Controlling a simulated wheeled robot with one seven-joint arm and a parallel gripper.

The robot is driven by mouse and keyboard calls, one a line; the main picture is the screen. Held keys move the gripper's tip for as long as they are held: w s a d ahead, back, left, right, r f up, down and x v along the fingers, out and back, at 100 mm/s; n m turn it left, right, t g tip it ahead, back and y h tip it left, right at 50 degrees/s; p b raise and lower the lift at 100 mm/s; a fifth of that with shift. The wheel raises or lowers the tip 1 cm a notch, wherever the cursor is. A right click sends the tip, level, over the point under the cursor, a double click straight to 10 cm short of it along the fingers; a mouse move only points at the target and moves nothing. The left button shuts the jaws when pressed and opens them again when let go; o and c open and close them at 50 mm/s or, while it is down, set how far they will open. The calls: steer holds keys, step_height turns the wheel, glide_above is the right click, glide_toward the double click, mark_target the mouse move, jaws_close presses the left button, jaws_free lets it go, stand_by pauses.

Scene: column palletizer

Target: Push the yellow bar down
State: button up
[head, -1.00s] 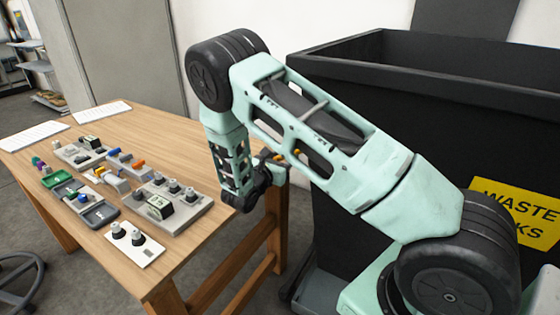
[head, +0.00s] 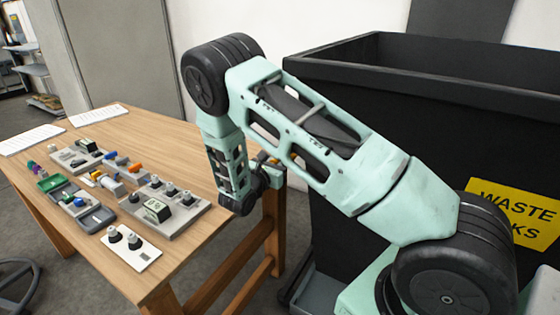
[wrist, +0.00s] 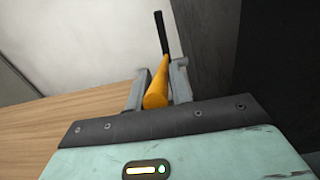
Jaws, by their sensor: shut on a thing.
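My gripper (wrist: 157,82) is shut on a yellow-orange bar with a black far end (wrist: 158,86) in the wrist view. The bar lies between the two grey fingers and points away from the gripper. In the head view my gripper is mostly hidden behind my arm near the table's right edge, away from the controls. A small yellow piece (head: 97,175) shows among the controls on the table, too small to make out well. I cannot tell whether it or the held bar is the task's yellow bar.
The wooden table (head: 215,205) carries grey control panels (head: 183,217), a white two-knob plate (head: 132,248) and white sheets (head: 98,115). A large black waste bin (head: 410,130) stands right of the table. The table's right side is mostly bare.

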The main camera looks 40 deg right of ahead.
step_height(320, 180, down, 7)
steer(key=a+b, duration=0.1)
steer(key=b, duration=0.3)
steer(key=shift+s+a+r, duration=0.15)
steer(key=shift+s+a, duration=0.05)
steer(key=shift+s, duration=0.1)
step_height(320, 180, down, 20)
steer(key=w+d+b, duration=0.1)
steer(key=d+b, duration=0.1)
steer(key=b, duration=1.1)
steer(key=shift+d, duration=0.2)
steer(key=o, duration=1)
steer(key=shift+a, duration=0.15)
stand_by(0.3)
steer(key=p+v, duration=0.1)
steer(key=v, duration=1.1)
steer(key=shift+s+a, duration=0.25)
steer(key=shift+a, duration=0.1)
